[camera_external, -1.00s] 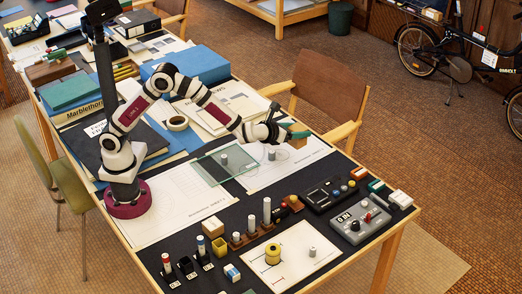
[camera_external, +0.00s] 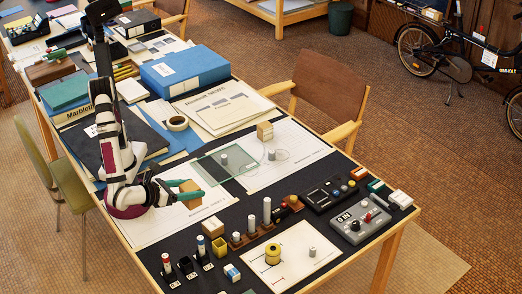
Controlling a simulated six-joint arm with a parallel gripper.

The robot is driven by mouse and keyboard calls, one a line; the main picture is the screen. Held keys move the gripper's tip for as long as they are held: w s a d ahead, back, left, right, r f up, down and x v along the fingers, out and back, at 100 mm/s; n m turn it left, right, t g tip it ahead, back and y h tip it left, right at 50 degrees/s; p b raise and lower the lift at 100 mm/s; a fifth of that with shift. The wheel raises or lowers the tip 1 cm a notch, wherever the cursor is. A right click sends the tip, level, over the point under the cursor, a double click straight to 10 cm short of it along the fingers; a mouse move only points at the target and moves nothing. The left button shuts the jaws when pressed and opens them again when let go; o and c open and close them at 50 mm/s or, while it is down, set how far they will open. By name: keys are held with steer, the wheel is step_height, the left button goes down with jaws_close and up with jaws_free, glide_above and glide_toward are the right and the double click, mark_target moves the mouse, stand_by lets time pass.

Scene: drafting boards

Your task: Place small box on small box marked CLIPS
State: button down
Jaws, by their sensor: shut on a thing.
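My gripper (camera_external: 186,190), with teal fingers, is shut on a small tan box (camera_external: 190,187) above the near-left drawing sheet. The fingers cover part of the box. One small tan and cream box (camera_external: 265,131) stands on the far-right drawing sheet, well away from my gripper. Another small cream and tan box (camera_external: 212,227) stands on the dark mat, a little right of and nearer than my gripper. Any lettering on these boxes is too small to read, so I cannot tell which is marked CLIPS.
A glass plate (camera_external: 222,162) with a grey cylinder lies right of my gripper. A yellow cup (camera_external: 219,246), a wooden block with grey pegs (camera_external: 252,236) and several marker-like pieces stand at the near edge. A blue box file (camera_external: 184,68) stands farther back.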

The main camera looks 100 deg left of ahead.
steer(key=s, duration=0.5)
glide_above(212, 223)
steer(key=shift+h, duration=0.3)
step_height(212, 223, down, 12)
steer(key=shift+r, duration=0.25)
step_height(212, 223, down, 3)
steer(key=shift+f, duration=0.5)
steer(key=shift+c, duration=0.6)
jaws_free()
steer(key=shift+f, duration=0.1)
